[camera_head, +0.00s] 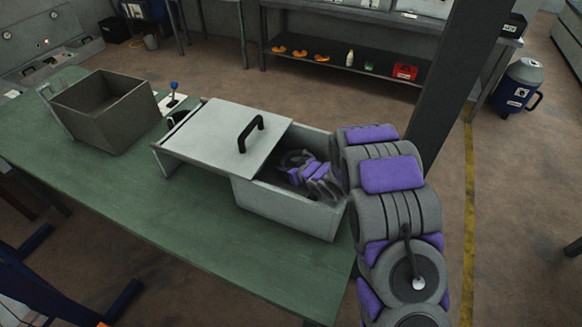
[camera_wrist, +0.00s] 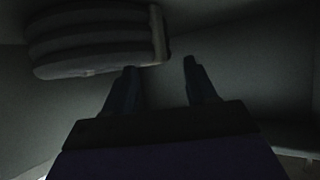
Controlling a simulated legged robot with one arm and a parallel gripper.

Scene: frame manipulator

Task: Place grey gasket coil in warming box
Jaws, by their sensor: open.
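The warming box (camera_head: 285,212) is a pale box on the green table. Its flat lid (camera_head: 215,135), with a black handle, is slid to the left, leaving the right part open. My arm reaches down through this opening. In the wrist view, the grey gasket coil (camera_wrist: 95,42), a stack of thick rings with a band at its right end, lies inside the box at upper left. My gripper (camera_wrist: 160,68) is open, its two dark fingers apart and empty, beside the coil's right end. Whether a finger touches the coil is unclear. In the head view my arm and the box wall hide the fingertips.
An open, empty-looking grey box (camera_head: 112,122) stands on the table (camera_head: 150,205) at the left. A small blue-knobbed lever (camera_head: 174,88) stands between the boxes. A dark post (camera_head: 455,85) rises behind my arm. The table's front left is clear.

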